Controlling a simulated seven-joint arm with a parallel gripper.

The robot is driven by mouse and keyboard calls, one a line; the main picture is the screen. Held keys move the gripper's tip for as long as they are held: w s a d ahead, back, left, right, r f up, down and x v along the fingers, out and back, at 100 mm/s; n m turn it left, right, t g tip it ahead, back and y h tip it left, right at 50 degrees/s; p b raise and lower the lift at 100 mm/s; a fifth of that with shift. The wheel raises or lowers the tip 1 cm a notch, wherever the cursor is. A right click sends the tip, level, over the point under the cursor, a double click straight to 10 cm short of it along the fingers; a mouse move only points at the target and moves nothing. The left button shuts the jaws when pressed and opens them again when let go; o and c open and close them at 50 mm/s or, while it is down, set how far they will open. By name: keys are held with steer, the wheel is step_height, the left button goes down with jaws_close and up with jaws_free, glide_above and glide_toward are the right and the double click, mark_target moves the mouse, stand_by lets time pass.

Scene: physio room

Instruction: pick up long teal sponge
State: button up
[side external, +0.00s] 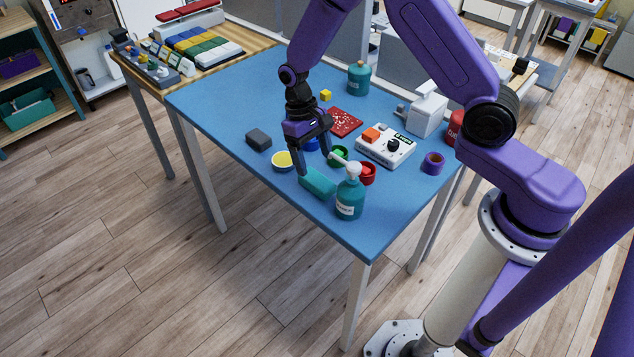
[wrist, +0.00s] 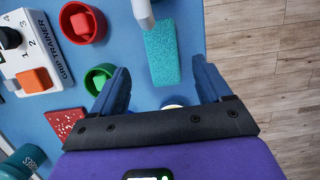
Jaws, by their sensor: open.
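The long teal sponge (side external: 318,182) lies on the blue table near its front edge, left of a teal pump bottle (side external: 350,196). In the wrist view the sponge (wrist: 162,54) lies lengthwise ahead of the fingertips. My gripper (side external: 311,161) is open and empty, pointing down just behind and above the sponge in the side view. In the wrist view my gripper's fingers (wrist: 160,78) stand apart, one on each side of the line of the sponge. The white pump spout (wrist: 144,12) shows close to the sponge's left edge.
A dark grey block (side external: 258,142) is to the left. A white control box (side external: 385,147) and a purple roll (side external: 432,163) are to the right. The table edge is close to the sponge.

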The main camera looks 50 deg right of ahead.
mark_target(317, 178)
steer(key=shift+x, duration=2.6)
steer(key=shift+w+a+f, duration=0.15)
steer(key=shift+f, duration=0.15)
steer(key=c, duration=1.1)
